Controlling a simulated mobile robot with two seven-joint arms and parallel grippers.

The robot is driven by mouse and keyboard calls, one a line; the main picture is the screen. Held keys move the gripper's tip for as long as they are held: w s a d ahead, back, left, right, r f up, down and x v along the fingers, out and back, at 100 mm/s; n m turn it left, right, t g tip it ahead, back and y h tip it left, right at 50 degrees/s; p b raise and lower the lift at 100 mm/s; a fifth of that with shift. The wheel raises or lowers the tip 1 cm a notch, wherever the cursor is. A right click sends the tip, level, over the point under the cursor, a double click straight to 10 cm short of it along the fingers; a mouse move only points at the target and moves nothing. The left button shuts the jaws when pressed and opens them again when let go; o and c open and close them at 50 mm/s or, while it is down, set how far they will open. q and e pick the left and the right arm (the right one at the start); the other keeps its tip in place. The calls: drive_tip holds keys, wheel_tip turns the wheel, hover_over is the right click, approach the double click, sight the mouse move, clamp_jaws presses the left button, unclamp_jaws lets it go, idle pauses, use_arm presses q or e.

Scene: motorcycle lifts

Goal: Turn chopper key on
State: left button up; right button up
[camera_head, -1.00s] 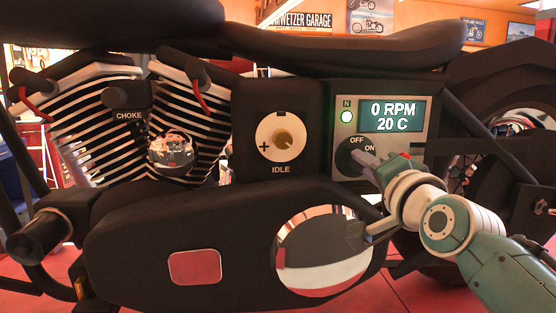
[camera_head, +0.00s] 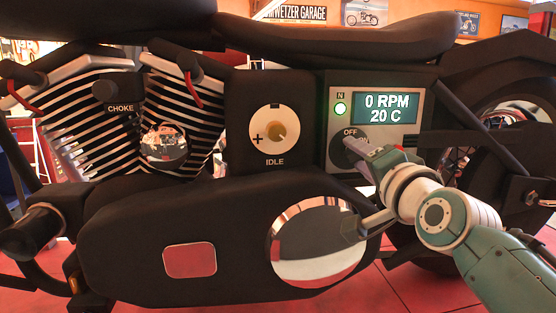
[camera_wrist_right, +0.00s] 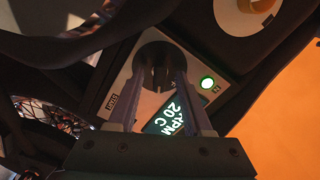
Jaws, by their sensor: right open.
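The chopper key (camera_head: 340,153) is a dark round switch marked OFF and ON on the grey panel (camera_head: 337,88) in the head view. My right gripper (camera_head: 352,187) is open in front of it, and its upper finger overlaps the switch and most of the ON label. In the right wrist view, the round switch (camera_wrist_right: 152,62) with its raised grip shows between the two spread fingers of my right gripper (camera_wrist_right: 158,68). Nothing is held. Contact between fingers and switch cannot be told. My left gripper is not in view.
The panel display (camera_head: 387,108) reads 0 RPM and 20 C, with a green N light (camera_head: 340,109) lit. An idle dial (camera_head: 274,135) and a choke knob (camera_head: 105,91) sit to the left. A round chrome cover (camera_head: 315,245) lies below the panel.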

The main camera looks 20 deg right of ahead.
drive_tip(key=v, duration=0.9)
drive_tip(key=shift+s+b, duration=0.2)
drive_tip(key=shift+b, duration=0.15)
drive_tip(key=shift+a, duration=0.1)
